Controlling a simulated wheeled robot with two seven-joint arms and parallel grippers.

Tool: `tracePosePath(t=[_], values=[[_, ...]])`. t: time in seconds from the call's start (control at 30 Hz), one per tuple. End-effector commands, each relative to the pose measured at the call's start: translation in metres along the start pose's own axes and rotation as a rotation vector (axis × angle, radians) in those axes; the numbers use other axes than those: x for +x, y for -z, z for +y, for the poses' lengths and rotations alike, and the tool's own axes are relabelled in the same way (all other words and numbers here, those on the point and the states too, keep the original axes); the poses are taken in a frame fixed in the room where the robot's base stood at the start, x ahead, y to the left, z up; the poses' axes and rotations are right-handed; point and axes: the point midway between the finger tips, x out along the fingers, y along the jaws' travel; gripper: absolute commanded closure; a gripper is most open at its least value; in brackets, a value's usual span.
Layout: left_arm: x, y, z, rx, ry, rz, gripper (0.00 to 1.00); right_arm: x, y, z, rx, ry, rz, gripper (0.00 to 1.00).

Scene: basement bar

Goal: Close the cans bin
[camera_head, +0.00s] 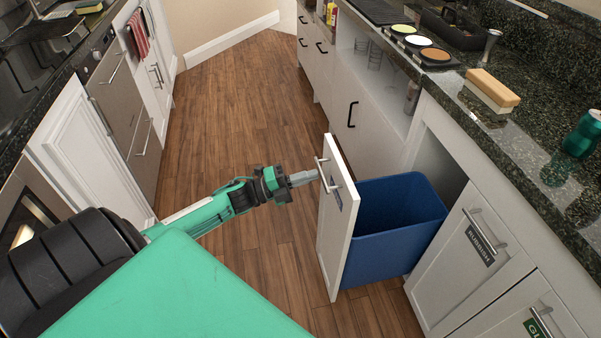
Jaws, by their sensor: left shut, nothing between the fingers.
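The cans bin is a pull-out unit with a white front panel (334,235) and a blue bin (395,230) behind it. It stands pulled out from the right-hand cabinets over the wooden floor, and the blue bin looks empty. A metal bar handle (328,176) and a small dark label, too small to read, are on the panel. My left gripper (312,176) is shut and empty, its tips at or very near the handle on the panel's outer side. I cannot tell whether they touch. My right gripper is not in view.
Closed bin fronts (455,265) stand right of the opening, one labelled rubbish. A sponge-like block (491,88) and a green can (583,135) are on the dark right counter (530,130). White cabinets and an oven line the left. The floor (240,110) between is clear.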

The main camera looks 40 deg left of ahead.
Motion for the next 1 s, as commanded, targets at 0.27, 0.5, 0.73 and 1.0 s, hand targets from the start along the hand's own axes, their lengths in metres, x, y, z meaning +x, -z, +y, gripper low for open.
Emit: tracePosePath(t=[0.27, 0.5, 0.73, 1.0], values=[[0.000, 0.000, 0.000, 0.000, 0.000, 0.000, 1.00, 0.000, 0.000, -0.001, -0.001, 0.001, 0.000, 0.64], [0.013, 0.000, 0.003, 0.000, 0.002, 0.000, 1.00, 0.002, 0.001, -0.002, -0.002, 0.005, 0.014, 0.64], [0.057, -0.001, 0.011, 0.002, 0.005, 0.001, 1.00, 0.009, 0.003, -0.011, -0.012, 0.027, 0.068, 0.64], [0.130, 0.000, 0.026, 0.001, 0.005, 0.001, 1.00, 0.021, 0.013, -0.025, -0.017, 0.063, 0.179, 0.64]])
